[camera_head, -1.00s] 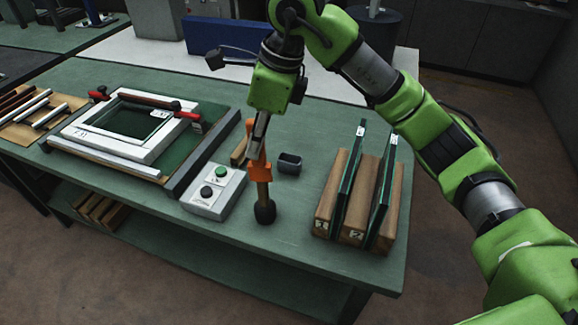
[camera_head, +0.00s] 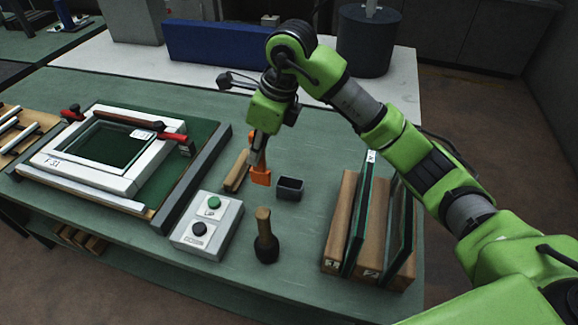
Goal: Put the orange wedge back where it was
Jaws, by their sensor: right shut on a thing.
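The orange wedge (camera_head: 261,176) hangs in my right gripper (camera_head: 257,158), which is shut on it. The wedge is just above or at the green bench, between a wooden block and a small dark open box; I cannot tell whether it touches the bench. The wooden block (camera_head: 237,171) lies just left of the wedge. The small dark box (camera_head: 290,188) stands just right of it. My left gripper is not in view.
A mallet (camera_head: 265,236) stands head down in front of the wedge. A grey button box (camera_head: 208,225) is left of it. A wooden rack (camera_head: 336,227) with glass panes stands right. A white frame (camera_head: 75,173) lies in a fixture at left.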

